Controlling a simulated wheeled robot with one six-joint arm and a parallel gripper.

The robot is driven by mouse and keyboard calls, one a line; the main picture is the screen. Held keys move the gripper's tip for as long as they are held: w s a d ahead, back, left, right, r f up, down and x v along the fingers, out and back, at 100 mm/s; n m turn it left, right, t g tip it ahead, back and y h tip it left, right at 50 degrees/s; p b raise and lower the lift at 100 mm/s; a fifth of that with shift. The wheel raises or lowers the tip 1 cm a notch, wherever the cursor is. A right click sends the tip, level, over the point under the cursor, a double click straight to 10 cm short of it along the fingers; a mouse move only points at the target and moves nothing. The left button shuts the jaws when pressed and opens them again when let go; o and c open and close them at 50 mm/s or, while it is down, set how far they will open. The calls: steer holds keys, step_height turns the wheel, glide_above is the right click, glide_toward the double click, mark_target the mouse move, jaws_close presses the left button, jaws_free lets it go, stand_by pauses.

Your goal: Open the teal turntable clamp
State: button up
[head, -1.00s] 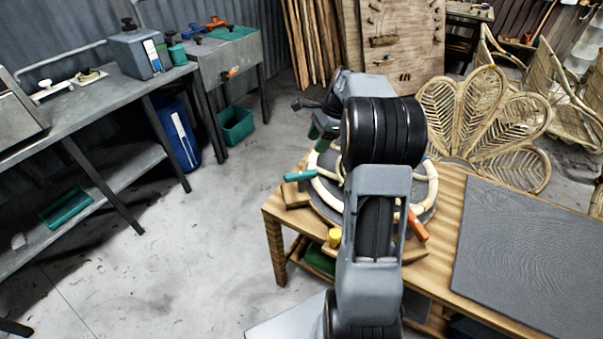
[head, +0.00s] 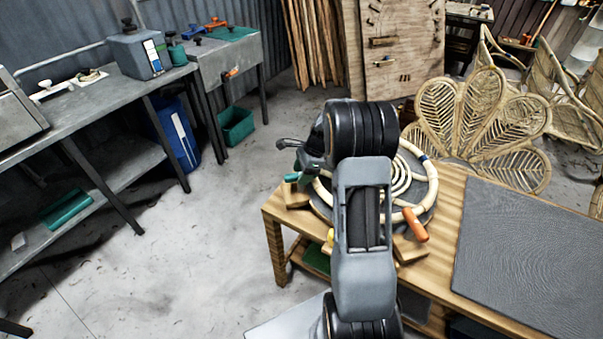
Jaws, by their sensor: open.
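The teal turntable clamp (head: 292,179) is at the left edge of the round turntable (head: 429,192), above a wooden block at the table's left end. Only part of its handle shows. My gripper (head: 299,170) is close above it at the turntable's left side, partly hidden by my own arm. It is open, but I cannot tell whether it touches the handle. An orange clamp (head: 415,225) stands at the turntable's right front. A yellow clamp (head: 331,237) shows partly beside my arm. A pale rattan ring and coil (head: 400,180) lie on the turntable.
The wooden table (head: 445,240) carries a grey mat (head: 535,250) on the right. A woven rattan chair back (head: 480,125) stands close behind the table. A metal workbench (head: 90,100) is at the left. The floor between is clear.

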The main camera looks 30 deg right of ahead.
steer(key=shift+f, duration=0.1)
steer(key=c, duration=0.9)
steer(key=shift+n, duration=0.3)
steer(key=n+g+p, duration=0.1)
steer(key=n, duration=0.2)
steer(key=shift+w, duration=0.1)
steer(key=n+g, duration=0.1)
steer(key=n, duration=0.1)
steer(key=n+g+p, duration=0.1)
steer(key=n, duration=0.2)
steer(key=shift+w+a+n+h+p, duration=0.1)
steer(key=shift+n+h+p, duration=0.2)
steer(key=n+g+h, duration=0.1)
steer(key=n, duration=0.3)
steer(key=shift+n+g+h, duration=0.5)
steer(key=shift+n+h, duration=0.4)
steer(key=shift+n, duration=1.6)
